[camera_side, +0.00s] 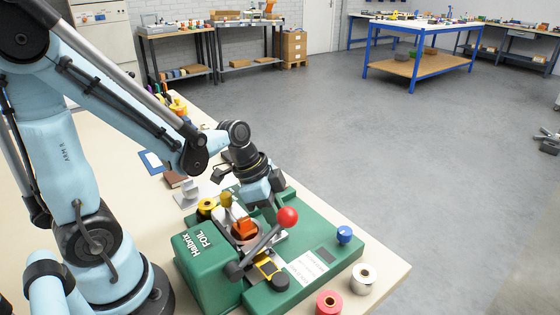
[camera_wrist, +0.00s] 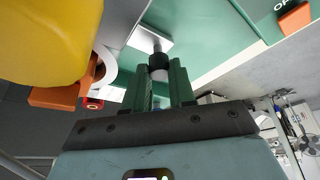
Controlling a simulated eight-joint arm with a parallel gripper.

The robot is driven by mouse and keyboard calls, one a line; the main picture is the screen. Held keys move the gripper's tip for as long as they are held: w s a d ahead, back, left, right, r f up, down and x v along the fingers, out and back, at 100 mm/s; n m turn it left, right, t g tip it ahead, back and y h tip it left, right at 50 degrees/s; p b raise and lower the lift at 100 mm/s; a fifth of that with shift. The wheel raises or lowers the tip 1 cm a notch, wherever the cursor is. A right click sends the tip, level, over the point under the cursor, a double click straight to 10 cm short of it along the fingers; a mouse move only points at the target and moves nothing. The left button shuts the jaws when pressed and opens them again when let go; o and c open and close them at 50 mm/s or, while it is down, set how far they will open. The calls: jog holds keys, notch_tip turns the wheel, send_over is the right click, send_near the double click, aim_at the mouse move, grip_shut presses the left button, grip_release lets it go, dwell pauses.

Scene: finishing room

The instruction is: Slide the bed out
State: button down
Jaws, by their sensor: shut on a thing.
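A green foil press (camera_side: 205,262) lettered "Halbrix FOIL" stands on the bench. A bright metal plate, seemingly its bed (camera_wrist: 150,38), shows in the wrist view with a short rod and a black knob (camera_wrist: 159,73) on it. My gripper (camera_wrist: 159,68) is shut on this knob, one green finger on either side. In the side view my gripper (camera_side: 268,207) reaches down at the press's far side, behind the red ball (camera_side: 287,216) of its lever. The knob and fingertips are hard to make out there. How far out the bed sits is unclear.
A red roll (camera_side: 328,303) and a white roll (camera_side: 363,279) stand at the bench's front edge. In the wrist view a large yellow shape (camera_wrist: 45,40) fills the upper left.

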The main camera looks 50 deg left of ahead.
jog(key=w, duration=1)
jog(key=c, duration=1.3)
grip_release()
jog(key=shift+o, duration=0.4)
jog(key=shift+s+a+r, duration=0.15)
jog(key=shift+s+r, duration=0.05)
jog(key=shift+r, duration=0.25)
jog(key=v, duration=1.1)
